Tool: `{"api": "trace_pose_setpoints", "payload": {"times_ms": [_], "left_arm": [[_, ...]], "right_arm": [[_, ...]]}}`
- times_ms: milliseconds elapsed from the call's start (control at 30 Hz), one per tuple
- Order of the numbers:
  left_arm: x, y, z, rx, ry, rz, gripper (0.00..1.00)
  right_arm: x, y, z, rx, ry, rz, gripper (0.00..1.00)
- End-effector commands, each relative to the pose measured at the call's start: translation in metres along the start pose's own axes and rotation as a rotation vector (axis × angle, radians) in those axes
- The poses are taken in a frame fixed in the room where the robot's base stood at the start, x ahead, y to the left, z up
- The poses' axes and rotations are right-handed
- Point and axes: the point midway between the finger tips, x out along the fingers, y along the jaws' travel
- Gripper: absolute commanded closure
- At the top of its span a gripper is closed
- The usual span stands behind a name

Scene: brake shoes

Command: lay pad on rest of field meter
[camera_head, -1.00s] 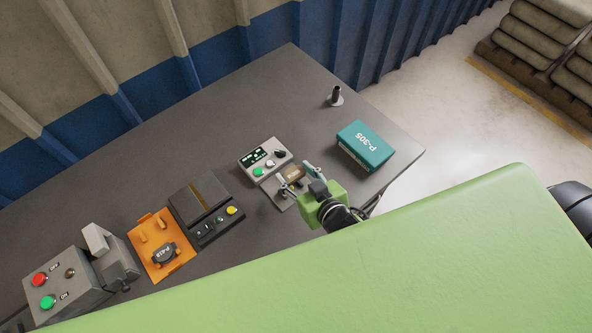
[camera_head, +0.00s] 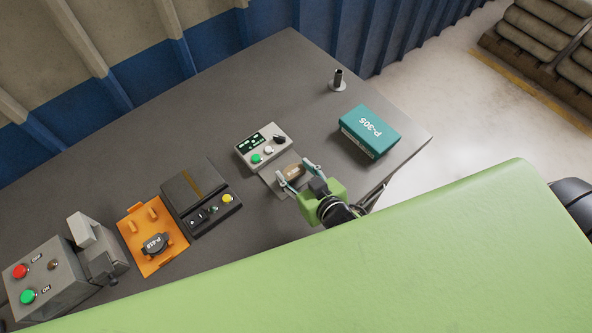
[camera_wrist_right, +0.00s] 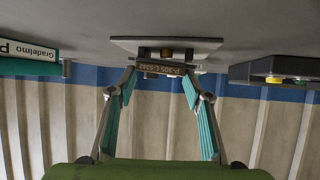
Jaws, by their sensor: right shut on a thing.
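The field meter (camera_head: 263,147) is a grey box with a dark green-lit display, buttons and a knob; its flat light-grey rest (camera_head: 270,184) extends from its front. The rest also shows in the right wrist view (camera_wrist_right: 205,44). My right gripper (camera_head: 297,175) is shut on the brown pad (camera_head: 290,171), with a finger on each side. In the right wrist view the pad (camera_wrist_right: 162,68) shows its lettered edge between the fingertips, at the rest. Whether it touches the rest I cannot tell. My left gripper is not in view.
A teal box marked P-305 (camera_head: 369,131) stands right of the meter, with a small dark post (camera_head: 338,80) behind. Left are a dark device with a yellow button (camera_head: 203,196), an orange tray with a black part (camera_head: 139,222) and a grey button box (camera_head: 45,277).

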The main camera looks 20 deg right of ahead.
Motion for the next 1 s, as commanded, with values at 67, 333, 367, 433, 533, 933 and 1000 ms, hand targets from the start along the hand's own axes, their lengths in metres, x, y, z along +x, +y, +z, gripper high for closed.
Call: {"api": "trace_pose_setpoints", "payload": {"times_ms": [67, 333, 367, 433, 533, 933, 1000], "left_arm": [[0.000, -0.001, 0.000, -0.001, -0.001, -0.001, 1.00], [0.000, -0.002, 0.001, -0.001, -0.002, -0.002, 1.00], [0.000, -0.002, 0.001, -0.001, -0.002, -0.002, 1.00], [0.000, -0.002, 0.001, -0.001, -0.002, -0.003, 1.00], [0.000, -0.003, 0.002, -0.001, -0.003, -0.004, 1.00], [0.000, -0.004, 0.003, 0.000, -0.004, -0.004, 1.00], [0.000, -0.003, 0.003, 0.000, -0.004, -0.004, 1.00]], "right_arm": [[0.000, 0.000, -0.001, 0.000, 0.002, 0.000, 0.88], [0.000, 0.000, -0.001, 0.000, 0.002, 0.000, 0.36], [0.000, 0.000, -0.001, 0.000, 0.002, 0.000, 0.35], [0.000, 0.000, -0.001, 0.000, 0.001, 0.000, 0.35], [0.000, 0.000, 0.000, 0.000, 0.001, 0.000, 0.35], [-0.030, 0.000, 0.001, 0.001, -0.002, -0.001, 0.35], [-0.045, -0.001, 0.002, 0.002, -0.004, -0.001, 0.35]]}}
